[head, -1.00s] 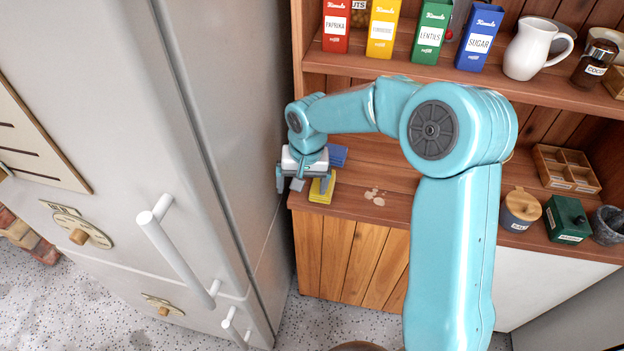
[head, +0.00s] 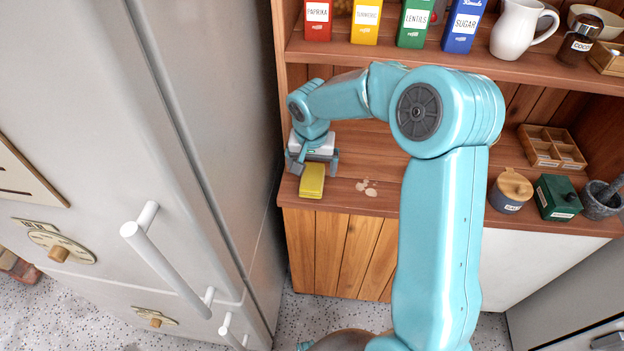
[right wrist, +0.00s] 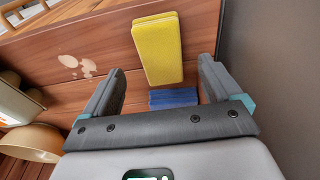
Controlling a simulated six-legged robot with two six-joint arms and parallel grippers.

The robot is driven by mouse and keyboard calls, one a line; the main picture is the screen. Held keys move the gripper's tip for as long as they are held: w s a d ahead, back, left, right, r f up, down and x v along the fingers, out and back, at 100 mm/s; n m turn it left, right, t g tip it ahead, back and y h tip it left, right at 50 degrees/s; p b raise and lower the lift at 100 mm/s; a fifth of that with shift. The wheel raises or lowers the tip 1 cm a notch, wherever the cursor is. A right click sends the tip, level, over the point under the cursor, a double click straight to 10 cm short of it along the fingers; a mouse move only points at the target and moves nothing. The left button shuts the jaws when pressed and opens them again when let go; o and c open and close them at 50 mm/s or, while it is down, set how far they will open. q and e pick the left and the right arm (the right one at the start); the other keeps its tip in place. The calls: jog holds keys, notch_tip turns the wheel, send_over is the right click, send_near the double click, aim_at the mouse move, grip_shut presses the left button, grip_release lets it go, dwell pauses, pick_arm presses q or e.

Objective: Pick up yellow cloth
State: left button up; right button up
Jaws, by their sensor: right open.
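The yellow cloth (head: 312,181) is a flat folded rectangle lying on the wooden counter near its front edge. In the right wrist view the yellow cloth (right wrist: 159,50) lies just beyond the fingertips, roughly centred between them. My right gripper (head: 312,168) is open and empty, above the counter at the cloth's back end. Its two fingers show wide apart in the right wrist view (right wrist: 163,78). A blue cloth (right wrist: 174,97) lies between the fingers there, partly covered by the gripper body. The blue cloth is hidden in the head view. My left gripper is not in view.
The grey fridge (head: 200,120) stands close on the left of the gripper. Pale spots (head: 366,187) mark the counter (head: 345,200) right of the cloth. A shelf (head: 420,60) with boxes and a white jug (head: 520,28) is above. A lidded jar (head: 510,192) stands farther right.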

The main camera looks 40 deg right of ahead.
aim_at(313, 175)
jog(key=f, duration=0.5)
jog(key=shift+w+d, duration=0.3)
jog(key=shift+w, duration=0.05)
jog(key=shift+s, duration=0.1)
jog(key=c, duration=1.1)
jog(key=shift+d+r, duration=0.1)
jog(key=shift+r, duration=0.1)
jog(key=shift+c, duration=0.2)
notch_tip(313, 175, up, 6)
jog(key=shift+r, duration=0.2)
jog(key=s+d+b, duration=0.1)
jog(key=s+d, duration=1.1)
jog(key=s, duration=0.3)
jog(key=shift+s+d+r, duration=0.15)
jog(key=shift+s+d, duration=0.05)
jog(key=shift+s, duration=0.05)
jog(key=o, duration=0.6)
jog(key=c, duration=0.4)
